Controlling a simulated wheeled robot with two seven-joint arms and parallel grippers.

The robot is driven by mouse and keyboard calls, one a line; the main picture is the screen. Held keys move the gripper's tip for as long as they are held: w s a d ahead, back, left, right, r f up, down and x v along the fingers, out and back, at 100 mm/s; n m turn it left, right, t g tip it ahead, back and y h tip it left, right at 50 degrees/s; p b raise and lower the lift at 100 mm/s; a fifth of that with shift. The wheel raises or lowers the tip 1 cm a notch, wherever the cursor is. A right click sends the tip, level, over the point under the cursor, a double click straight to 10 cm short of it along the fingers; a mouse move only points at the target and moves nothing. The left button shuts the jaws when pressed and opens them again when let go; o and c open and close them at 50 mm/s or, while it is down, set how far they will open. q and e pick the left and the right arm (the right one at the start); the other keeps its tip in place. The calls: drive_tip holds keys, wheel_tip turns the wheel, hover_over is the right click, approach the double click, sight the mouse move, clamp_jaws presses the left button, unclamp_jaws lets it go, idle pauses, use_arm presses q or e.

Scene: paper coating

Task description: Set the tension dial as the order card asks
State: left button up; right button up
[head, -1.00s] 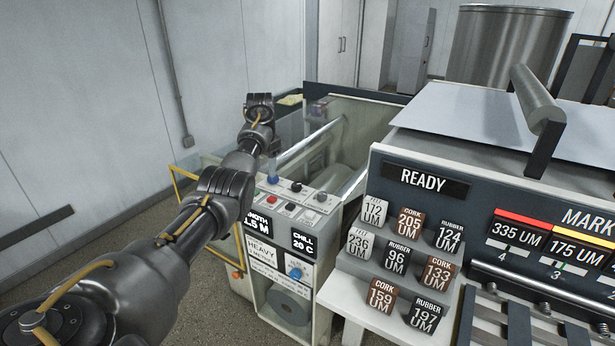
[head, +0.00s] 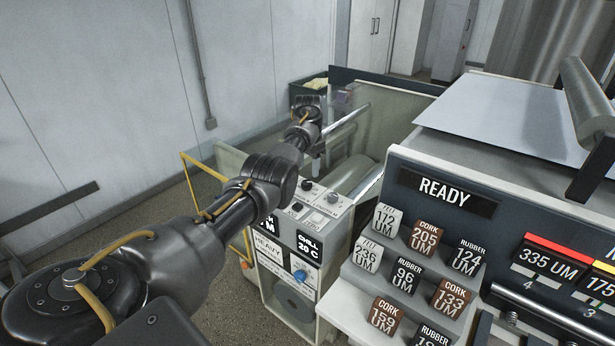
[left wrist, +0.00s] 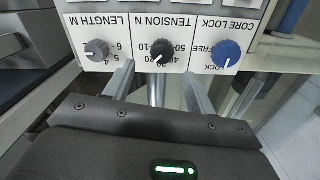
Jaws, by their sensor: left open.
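The tension dial (left wrist: 160,53) is a black knob with a pale mark, under an upside-down "TENSION N" label in the left wrist view. Its mark points down and slightly left; I cannot tell the exact number. It also shows as a black knob (head: 308,185) on the panel top in the head view. My left gripper (left wrist: 158,84) is open, its fingers on either side of the dial's line and apart from it. In the head view my left wrist hangs behind the panel. I cannot identify the order card. My right gripper is out of view.
A grey length knob (left wrist: 97,50) and a blue core lock knob (left wrist: 226,53) flank the dial closely. Below the panel are a "CHILL 20 C" display (head: 308,246), a "HEAVY" plate (head: 268,249) and another blue knob (head: 299,275). Labelled blocks (head: 425,238) stand on steps at right.

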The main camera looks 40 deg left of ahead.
sight(307, 182)
use_arm(q)
drive_tip(key=shift+a+f, duration=0.15)
drive_tip(key=shift+f, duration=2.9)
drive_tip(key=shift+c, duration=0.3)
drive_tip(key=c, duration=0.9)
